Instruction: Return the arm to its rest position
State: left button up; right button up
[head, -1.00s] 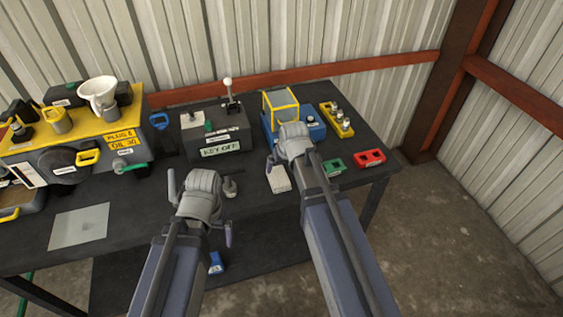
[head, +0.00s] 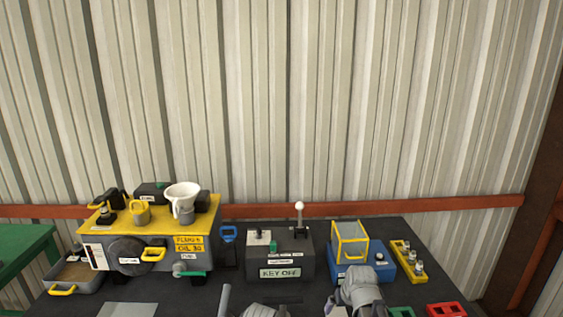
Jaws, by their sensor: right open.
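My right gripper (head: 358,290) shows at the bottom edge, in front of the blue box with the yellow frame. I see no object held in it; its jaws are partly hidden. Only a grey tip of my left gripper (head: 225,299) shows at the bottom edge, left of the right one. Its jaws and the rest of that arm are out of frame.
On the dark table (head: 398,230) stand a yellow-topped engine (head: 130,240) with a white funnel (head: 183,196), a KEY OFF box (head: 280,262) with a lever, a blue box (head: 365,270), and a yellow rack (head: 408,262). A green surface (head: 25,250) is at left. A corrugated wall rises behind.

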aim_at(339, 316)
jog(key=b+x, duration=0.7)
jog(key=x, duration=0.1)
jog(key=shift+f, duration=0.25)
pick_arm(q)
notch_tip(339, 316, down, 8)
jog(key=shift+r, duration=0.2)
pick_arm(e)
jog(key=shift+r, duration=0.15)
jog(key=p+v, duration=1.2)
jog(key=v, duration=0.1)
jog(key=b+x, duration=1.2)
jog(key=x, duration=0.1)
jog(key=shift+f, duration=0.2)
jog(key=r+p, duration=0.3)
jog(key=a+r+p, duration=0.1)
jog(key=r+p, duration=0.2)
jog(key=a+r+p, duration=0.1)
jog(key=r+p, duration=0.2)
jog(key=shift+a+r, duration=0.15)
jog(key=shift+a, duration=0.05)
jog(key=shift+w+a, duration=0.1)
jog(key=shift+a, duration=0.15)
pick_arm(q)
notch_tip(339, 316, up, 9)
